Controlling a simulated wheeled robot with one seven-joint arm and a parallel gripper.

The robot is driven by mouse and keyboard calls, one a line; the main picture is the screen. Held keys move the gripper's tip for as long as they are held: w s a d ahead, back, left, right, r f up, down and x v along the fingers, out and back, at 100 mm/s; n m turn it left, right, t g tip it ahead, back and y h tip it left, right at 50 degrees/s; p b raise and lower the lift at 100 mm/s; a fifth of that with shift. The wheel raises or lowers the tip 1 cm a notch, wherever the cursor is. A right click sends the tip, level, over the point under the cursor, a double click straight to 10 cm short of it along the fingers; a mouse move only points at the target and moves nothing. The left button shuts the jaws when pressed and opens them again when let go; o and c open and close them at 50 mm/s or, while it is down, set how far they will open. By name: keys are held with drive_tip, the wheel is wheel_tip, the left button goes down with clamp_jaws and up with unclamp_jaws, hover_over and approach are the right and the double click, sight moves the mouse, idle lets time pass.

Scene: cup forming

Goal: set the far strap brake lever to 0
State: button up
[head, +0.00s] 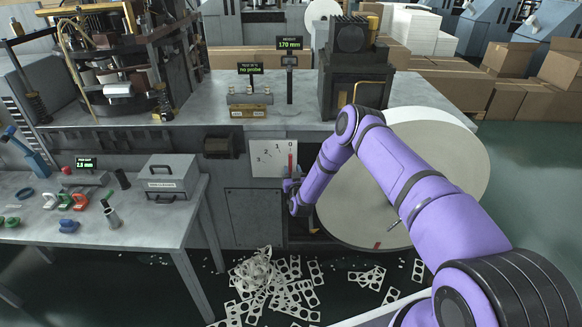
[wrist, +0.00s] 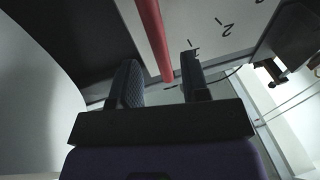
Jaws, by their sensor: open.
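The strap brake lever, a red bar (head: 290,163), stands nearly upright at the right edge of a white scale plate (head: 266,160) on the machine front. The plate reads 3, 2, 1, 0 from left to right, and the lever's top is just below the 0. My gripper (head: 291,187) is at the lever's lower part. In the wrist view the red lever (wrist: 154,38) runs down between the two dark fingers of my open gripper (wrist: 159,62). The fingers appear on either side of it with gaps. Whether either finger touches it is unclear.
A large pale drum (head: 440,170) stands right of the lever, behind my arm. A side table (head: 120,230) with a grey box (head: 172,178) and small tools is at the left.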

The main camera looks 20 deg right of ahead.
drive_tip(key=s+f, duration=0.1)
drive_tip(key=s, duration=0.6)
drive_tip(key=shift+a+f, duration=0.15)
drive_tip(key=shift+a, duration=0.3)
